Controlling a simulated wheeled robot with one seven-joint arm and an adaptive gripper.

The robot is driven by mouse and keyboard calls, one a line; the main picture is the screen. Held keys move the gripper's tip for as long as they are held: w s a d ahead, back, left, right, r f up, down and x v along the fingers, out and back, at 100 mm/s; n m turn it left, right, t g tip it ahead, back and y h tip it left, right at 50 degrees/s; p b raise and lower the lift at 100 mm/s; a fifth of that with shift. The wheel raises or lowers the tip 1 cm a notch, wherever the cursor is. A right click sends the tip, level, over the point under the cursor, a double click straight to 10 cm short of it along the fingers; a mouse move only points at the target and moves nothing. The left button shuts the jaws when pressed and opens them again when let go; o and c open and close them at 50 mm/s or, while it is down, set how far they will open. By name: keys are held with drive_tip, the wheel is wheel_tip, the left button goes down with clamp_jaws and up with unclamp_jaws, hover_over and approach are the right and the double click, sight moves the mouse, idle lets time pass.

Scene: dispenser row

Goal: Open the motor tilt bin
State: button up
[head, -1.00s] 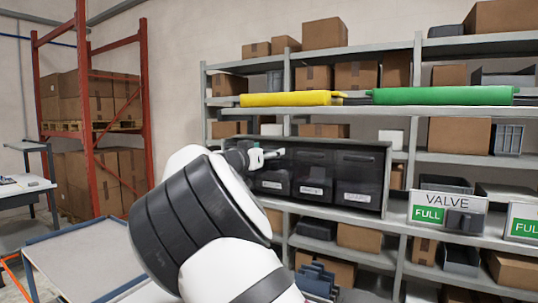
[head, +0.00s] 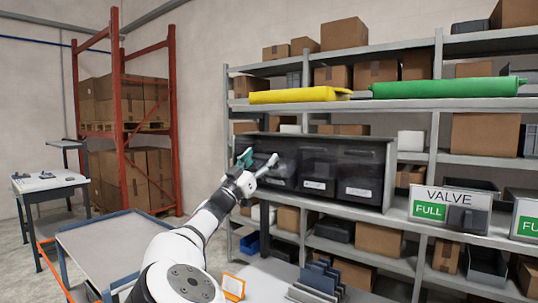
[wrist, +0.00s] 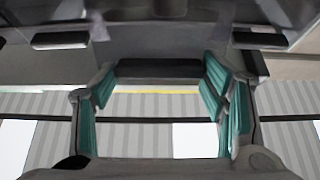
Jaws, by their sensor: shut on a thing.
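A dark cabinet (head: 388,150) of tilt bins stands on the shelf rack. Two bins at its right, a middle one (head: 318,168) and a right one (head: 358,172), look shut, with white labels too small to read. My gripper (head: 257,161), with teal fingers, is at the front of the cabinet's left end. In the wrist view its fingers (wrist: 160,110) stand either side of a dark handle (wrist: 160,68), shut on it. This handle looks larger and lower than the neighbouring handles (wrist: 60,40). The held bin's label is hidden; I cannot tell its tilt.
A yellow roll (head: 300,96) and a green roll (head: 445,88) lie on the shelf above. A VALVE sign (head: 448,205) stands right of the cabinet. A grey cart (head: 120,245) is at lower left, and an orange-framed card (head: 233,287) is low in front.

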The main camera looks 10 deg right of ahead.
drive_tip(key=shift+s+a+f+t+h+p, duration=0.5)
drive_tip(key=shift+s+f+p, duration=0.05)
drive_tip(key=shift+f, duration=0.1)
drive_tip(key=shift+s+a+f+p, duration=0.2)
drive_tip(key=shift+s+f+p, duration=0.1)
drive_tip(key=shift+f, duration=0.2)
drive_tip(key=shift+s+a+f+p, duration=0.15)
drive_tip(key=shift+f+p, duration=0.15)
drive_tip(key=shift+f, duration=0.15)
drive_tip(key=shift+s+a+f, duration=0.15)
drive_tip(key=shift+f, duration=0.7)
drive_tip(key=o, duration=1.7)
drive_tip(key=shift+r+p, duration=0.2)
drive_tip(key=shift+p, duration=0.1)
drive_tip(key=v, duration=1.2)
